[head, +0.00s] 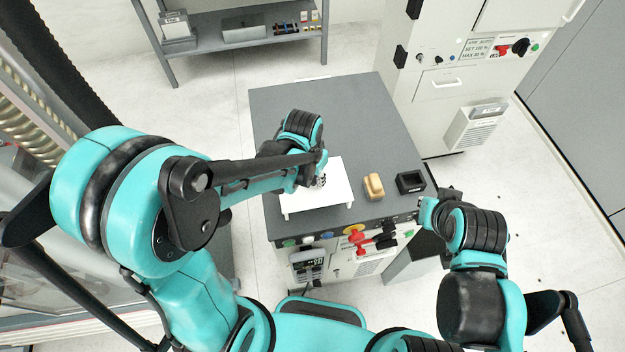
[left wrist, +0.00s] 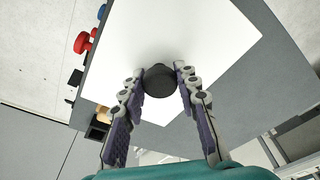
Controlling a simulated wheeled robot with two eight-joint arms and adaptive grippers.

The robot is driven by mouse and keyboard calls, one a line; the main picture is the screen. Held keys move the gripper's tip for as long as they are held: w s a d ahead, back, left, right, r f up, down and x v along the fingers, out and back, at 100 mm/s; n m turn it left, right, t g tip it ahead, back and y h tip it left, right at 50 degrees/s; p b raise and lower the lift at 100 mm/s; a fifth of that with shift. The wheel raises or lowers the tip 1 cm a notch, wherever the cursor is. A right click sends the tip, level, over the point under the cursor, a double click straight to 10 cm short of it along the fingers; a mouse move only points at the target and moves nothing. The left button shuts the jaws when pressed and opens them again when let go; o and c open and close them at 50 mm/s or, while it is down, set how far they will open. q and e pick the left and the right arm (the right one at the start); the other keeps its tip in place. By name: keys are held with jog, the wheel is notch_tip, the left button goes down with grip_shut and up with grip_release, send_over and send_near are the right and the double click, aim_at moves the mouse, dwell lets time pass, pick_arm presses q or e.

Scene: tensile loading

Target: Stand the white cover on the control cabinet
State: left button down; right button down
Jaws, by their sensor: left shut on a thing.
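The white cover (head: 325,192) is a flat white plate with short legs, over the grey top of the control cabinet (head: 350,115) near its front edge. I cannot tell whether its legs touch the top. In the left wrist view, the cover (left wrist: 200,32) fills the upper middle with a round black knob (left wrist: 160,80) on it. My left gripper (head: 320,180) is over the cover; in the left wrist view its fingers (left wrist: 160,84) are shut on the knob, one on each side. My right gripper (head: 428,212) is right of the cabinet's front corner; its fingers are not clear.
A tan block (head: 373,186) and a black open box (head: 410,182) stand right of the cover. Red, yellow and green controls (head: 354,234) line the cabinet's front edge. A tall white cabinet (head: 455,75) stands behind right, a grey shelf (head: 235,40) behind left. The rear top is clear.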

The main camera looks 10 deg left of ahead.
pick_arm(q)
jog(key=shift+w+a+f, duration=0.15)
jog(key=shift+w+f, duration=0.2)
jog(key=shift+w, duration=0.2)
jog(key=shift+w+a+f, duration=0.15)
jog(key=shift+w+f, duration=0.15)
jog(key=shift+w, duration=0.25)
jog(key=shift+w+f, duration=0.1)
jog(key=shift+f, duration=0.1)
notch_tip(320, 180, down, 3)
jog(key=shift+f, duration=0.4)
jog(key=shift+f+b, duration=0.1)
jog(key=shift+b, duration=0.2)
jog(key=c, duration=1.1)
grip_release()
jog(key=shift+c, duration=0.2)
